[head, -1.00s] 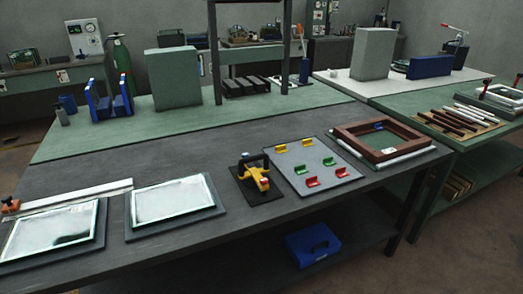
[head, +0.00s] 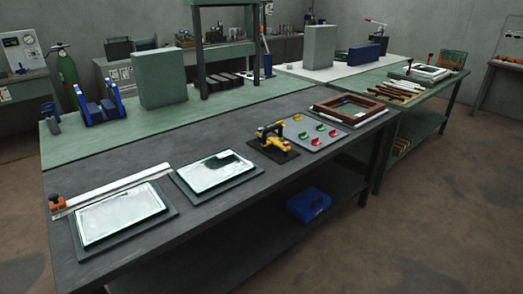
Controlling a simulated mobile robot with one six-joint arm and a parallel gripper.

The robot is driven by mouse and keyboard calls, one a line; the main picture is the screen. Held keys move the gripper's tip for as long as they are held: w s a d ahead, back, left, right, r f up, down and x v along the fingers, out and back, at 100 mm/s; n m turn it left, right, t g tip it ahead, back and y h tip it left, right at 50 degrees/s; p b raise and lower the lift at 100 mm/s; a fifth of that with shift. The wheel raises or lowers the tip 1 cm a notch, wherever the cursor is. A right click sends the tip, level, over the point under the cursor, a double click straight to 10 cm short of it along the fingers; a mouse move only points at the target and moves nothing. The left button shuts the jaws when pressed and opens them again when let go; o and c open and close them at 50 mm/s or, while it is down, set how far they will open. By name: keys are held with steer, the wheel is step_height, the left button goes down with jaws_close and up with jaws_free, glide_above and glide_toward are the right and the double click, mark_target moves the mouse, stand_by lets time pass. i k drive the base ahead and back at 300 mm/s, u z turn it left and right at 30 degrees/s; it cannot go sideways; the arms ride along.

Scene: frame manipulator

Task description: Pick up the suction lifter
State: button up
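The suction lifter (head: 272,138) is yellow with a black handle. It sits on a dark square pad (head: 287,153) on the grey workbench (head: 150,158), right of the middle of the head view. Two framed glass panes lie on dark mats to its left: a near one (head: 120,212) and a farther one (head: 213,172). A grey board (head: 320,141) with red, yellow and green clips lies just to its right. My gripper is not in view.
A brown wooden frame (head: 348,106) lies at the bench's right end. A long metal straightedge (head: 112,188) lies behind the near pane. A blue case (head: 308,204) is on the lower shelf. The brown floor (head: 440,215) is open at the right front.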

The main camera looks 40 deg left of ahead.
mark_target(270, 145)
steer(key=k, duration=0.15)
steer(key=u, duration=2.25)
steer(key=i, duration=1)
steer(key=u, duration=0.05)
